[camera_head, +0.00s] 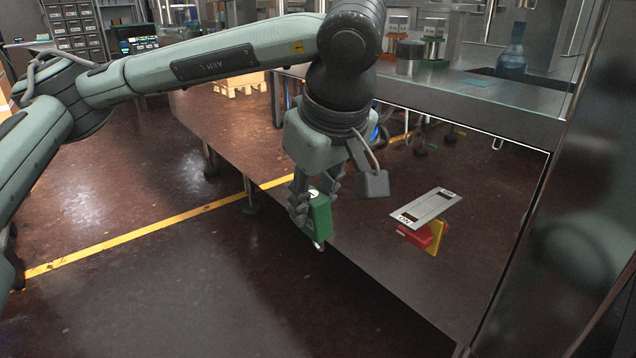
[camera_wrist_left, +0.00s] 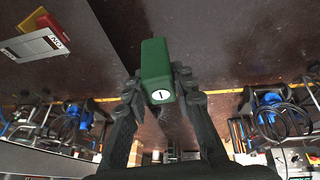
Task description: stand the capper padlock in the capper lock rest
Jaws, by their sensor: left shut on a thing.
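The padlock is a green block (camera_head: 320,214) with a round white label marked 1. A short metal piece shows at its lower end in the head view. My left gripper (camera_head: 309,205) is shut on it and holds it in the air, slightly tilted, in front of the machine's dark side panel. In the left wrist view the padlock (camera_wrist_left: 156,62) sits between the two fingertips (camera_wrist_left: 160,88). I cannot tell which thing is the capper lock rest. My right gripper is not in view.
A red and yellow switch (camera_head: 436,238) with a grey ON-marked plate (camera_head: 426,207) stands out from the panel, right of the padlock. A metal deck (camera_head: 480,98) above carries a blue bottle (camera_head: 513,55) and a grey cylinder (camera_head: 410,58). The floor at lower left is clear.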

